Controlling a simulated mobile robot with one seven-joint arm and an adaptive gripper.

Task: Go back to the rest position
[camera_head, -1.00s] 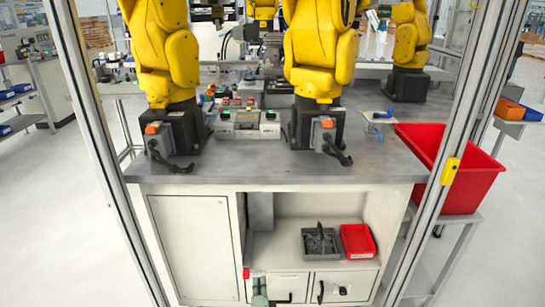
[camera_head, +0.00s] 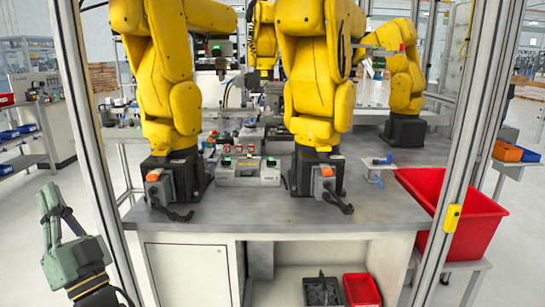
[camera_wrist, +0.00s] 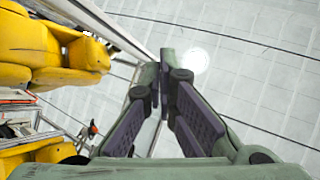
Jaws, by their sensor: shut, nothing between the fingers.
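My gripper (camera_head: 50,189) is at the lower left in the head view, its grey-green fingers pointing up. It stands in open air just left of the cell's metal frame post. In the wrist view, my gripper (camera_wrist: 164,78) shows its two dark-padded fingers converging, with the tips together and nothing between them. The wrist view looks past the fingers at the tiled ceiling and a round bright lamp (camera_wrist: 195,60).
Yellow robot arms (camera_head: 318,90) stand on the grey worktable (camera_head: 265,212). A metal post (camera_head: 92,150) rises close to my gripper. A red bin (camera_head: 455,215) stands at right. In the cabinet are a grey caddy (camera_head: 322,292) and a red tray (camera_head: 361,289). Open floor lies at left.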

